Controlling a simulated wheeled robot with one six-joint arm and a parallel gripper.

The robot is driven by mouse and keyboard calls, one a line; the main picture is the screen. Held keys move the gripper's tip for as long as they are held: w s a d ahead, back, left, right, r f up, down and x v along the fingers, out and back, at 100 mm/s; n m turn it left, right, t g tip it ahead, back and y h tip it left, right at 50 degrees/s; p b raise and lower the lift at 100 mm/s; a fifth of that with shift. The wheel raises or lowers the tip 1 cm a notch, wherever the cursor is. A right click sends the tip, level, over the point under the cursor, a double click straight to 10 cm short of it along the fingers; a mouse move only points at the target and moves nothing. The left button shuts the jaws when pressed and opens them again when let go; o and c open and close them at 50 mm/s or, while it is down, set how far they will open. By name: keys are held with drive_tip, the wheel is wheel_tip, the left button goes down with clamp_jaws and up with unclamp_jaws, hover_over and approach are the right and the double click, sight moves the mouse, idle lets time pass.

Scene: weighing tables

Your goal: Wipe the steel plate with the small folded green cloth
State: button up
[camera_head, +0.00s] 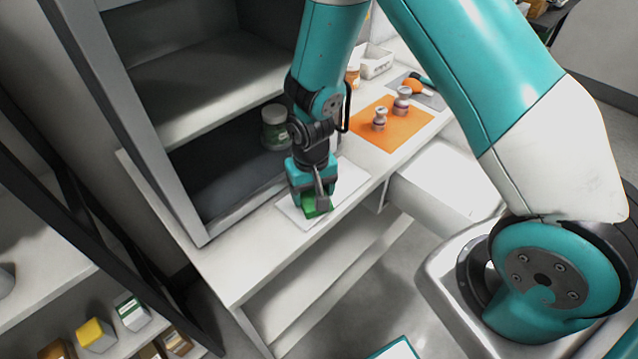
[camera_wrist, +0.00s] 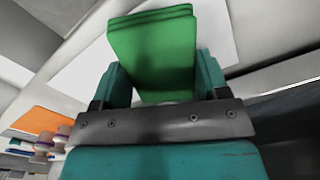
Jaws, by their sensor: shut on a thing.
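The small folded green cloth (camera_head: 316,207) is between the fingers of my gripper (camera_head: 312,200). In the wrist view the cloth (camera_wrist: 153,50) fills the space between both fingers and sticks out past them. My gripper (camera_wrist: 158,88) is shut on it. A pale, flat plate (camera_head: 345,177) lies on the white table under the gripper, and it also shows in the wrist view (camera_wrist: 221,30) behind the cloth. The cloth is over the plate's left part in the head view. I cannot tell whether the cloth touches the plate.
An open grey cabinet stands behind the plate, with a lidded jar (camera_head: 275,128) inside. To the right, an orange mat (camera_head: 398,133) bears two small bottles (camera_head: 380,119). A white tray (camera_head: 374,60) stands farther back. An open drawer (camera_head: 445,180) juts out from the table front.

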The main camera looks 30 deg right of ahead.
drive_tip(key=shift+s+a, duration=0.3)
drive_tip(key=shift+a, duration=0.4)
wheel_tip(320, 180, up, 6)
drive_tip(key=p, duration=0.5)
drive_tip(key=shift+w, duration=0.1)
drive_tip(key=shift+r+p, duration=1.25)
drive_tip(key=shift+r, duration=0.3)
drive_tip(key=shift+f, duration=0.1)
drive_tip(key=shift+f+b, duration=2.7)
drive_tip(key=shift+f, duration=0.8)
